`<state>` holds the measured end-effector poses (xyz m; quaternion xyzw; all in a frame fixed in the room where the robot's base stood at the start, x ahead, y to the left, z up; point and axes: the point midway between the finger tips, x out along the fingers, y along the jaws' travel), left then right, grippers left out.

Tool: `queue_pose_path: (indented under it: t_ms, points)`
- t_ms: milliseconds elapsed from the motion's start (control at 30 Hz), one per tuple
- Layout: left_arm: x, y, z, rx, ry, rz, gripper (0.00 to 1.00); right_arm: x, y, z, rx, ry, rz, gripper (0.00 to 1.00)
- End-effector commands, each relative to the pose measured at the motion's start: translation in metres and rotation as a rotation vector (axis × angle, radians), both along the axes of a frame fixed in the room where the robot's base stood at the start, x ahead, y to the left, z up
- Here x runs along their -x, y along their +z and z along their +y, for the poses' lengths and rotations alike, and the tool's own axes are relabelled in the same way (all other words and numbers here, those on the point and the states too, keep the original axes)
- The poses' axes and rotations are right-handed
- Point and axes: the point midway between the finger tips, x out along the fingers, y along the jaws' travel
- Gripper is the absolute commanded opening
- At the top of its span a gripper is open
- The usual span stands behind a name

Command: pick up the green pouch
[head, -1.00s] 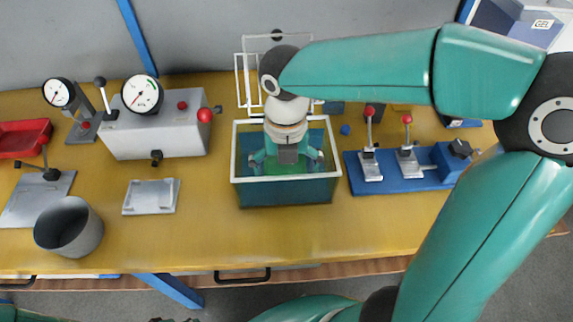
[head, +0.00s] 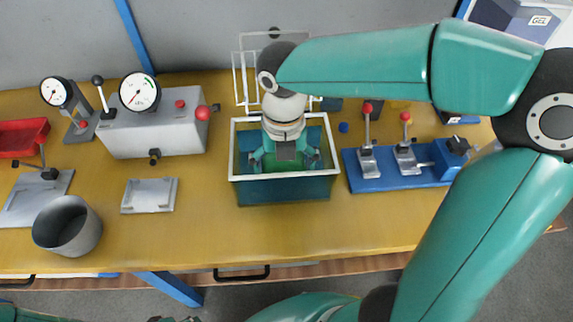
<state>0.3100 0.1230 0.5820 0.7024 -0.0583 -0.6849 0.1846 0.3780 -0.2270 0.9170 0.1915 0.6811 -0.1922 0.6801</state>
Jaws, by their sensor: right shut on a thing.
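My right gripper (head: 286,161) points straight down inside an open teal tank (head: 285,190) with a pale rim, in the middle of the bench. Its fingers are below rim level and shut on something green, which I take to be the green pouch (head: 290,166). Only a green patch of it shows between and under the fingers. The gripper body hides most of it, and its outline cannot be told from the tank's green inside. My left gripper is not in view.
A white wire rack (head: 240,78) stands behind the tank. A grey gauge box (head: 150,130) and a flat metal plate (head: 149,195) are to the left, with a metal cup (head: 68,227) farther left. A blue lever unit (head: 400,178) is close on the right.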

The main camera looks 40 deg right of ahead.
Motion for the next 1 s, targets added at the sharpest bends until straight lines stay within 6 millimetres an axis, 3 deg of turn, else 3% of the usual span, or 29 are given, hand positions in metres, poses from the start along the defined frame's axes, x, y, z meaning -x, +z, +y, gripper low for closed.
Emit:
queue_pose_path:
  t_ms: [267, 700, 1000]
  points:
    - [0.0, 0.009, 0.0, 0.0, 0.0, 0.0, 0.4, -0.001, 0.044, 0.001, -0.002, 0.001, -0.006, 0.66]
    - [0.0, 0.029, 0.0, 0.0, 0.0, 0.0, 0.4, -0.001, 0.155, 0.001, -0.002, 0.001, -0.005, 0.66]
    - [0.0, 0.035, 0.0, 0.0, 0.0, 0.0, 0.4, -0.001, 0.19, 0.0, -0.001, 0.001, -0.002, 0.66]
